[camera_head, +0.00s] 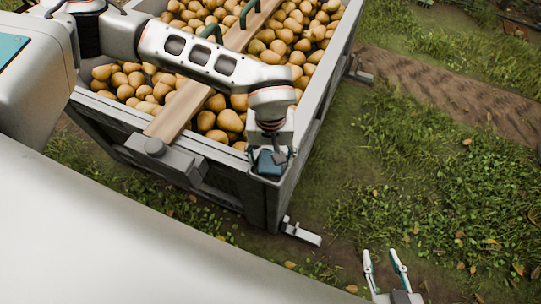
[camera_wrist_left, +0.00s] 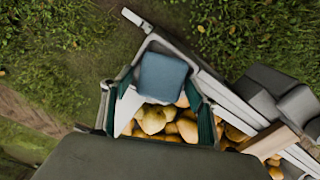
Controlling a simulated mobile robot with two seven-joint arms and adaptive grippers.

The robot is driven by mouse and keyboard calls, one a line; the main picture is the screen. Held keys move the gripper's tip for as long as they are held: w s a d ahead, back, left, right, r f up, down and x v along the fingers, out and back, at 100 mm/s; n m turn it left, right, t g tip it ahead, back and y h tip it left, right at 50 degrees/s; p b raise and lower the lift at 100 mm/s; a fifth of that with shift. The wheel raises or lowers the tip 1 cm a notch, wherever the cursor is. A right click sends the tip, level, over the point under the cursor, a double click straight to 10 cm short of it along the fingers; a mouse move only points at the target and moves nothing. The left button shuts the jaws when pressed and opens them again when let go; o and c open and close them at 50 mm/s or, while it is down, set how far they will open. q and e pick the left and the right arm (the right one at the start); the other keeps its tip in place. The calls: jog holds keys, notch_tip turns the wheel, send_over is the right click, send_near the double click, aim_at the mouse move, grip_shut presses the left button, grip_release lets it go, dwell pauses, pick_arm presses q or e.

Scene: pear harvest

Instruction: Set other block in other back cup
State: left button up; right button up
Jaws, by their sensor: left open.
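A blue block (camera_head: 265,167) sits at the near right corner of the pear crate (camera_head: 322,92). In the left wrist view the block (camera_wrist_left: 163,77) shows at the crate corner, in line with the gap between my fingers. My left gripper (camera_head: 275,157) is over that corner, pointing down, and partly covers the block. Its teal-padded fingers (camera_wrist_left: 160,98) are apart, one on each side. The cup under the block is hidden, so I cannot tell how deep it sits. My right gripper (camera_head: 381,256) is open and empty over the ground at the bottom right.
The crate is full of pears (camera_head: 298,28). A wooden plank (camera_head: 186,104) lies across it, with green handles (camera_head: 212,32) near it. A grey bracket (camera_head: 160,163) is on the near wall. Grass and a dirt strip (camera_head: 455,95) lie open to the right.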

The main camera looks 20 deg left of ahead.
pick_arm(q)
notch_tip(320, 180, up, 5)
jog(key=shift+w+f+p, duration=0.1)
jog(key=shift+w+p, duration=0.05)
jog(key=shift+p, duration=0.4)
notch_tip(320, 180, up, 8)
jog(key=p, duration=0.1)
jog(key=shift+p, duration=0.35)
pick_arm(e)
jog(key=shift+s+d, duration=0.3)
jog(key=shift+d, duration=0.2)
jog(key=shift+w+a+r, duration=0.1)
jog(key=shift+a+r, duration=0.05)
jog(key=shift+r, duration=0.05)
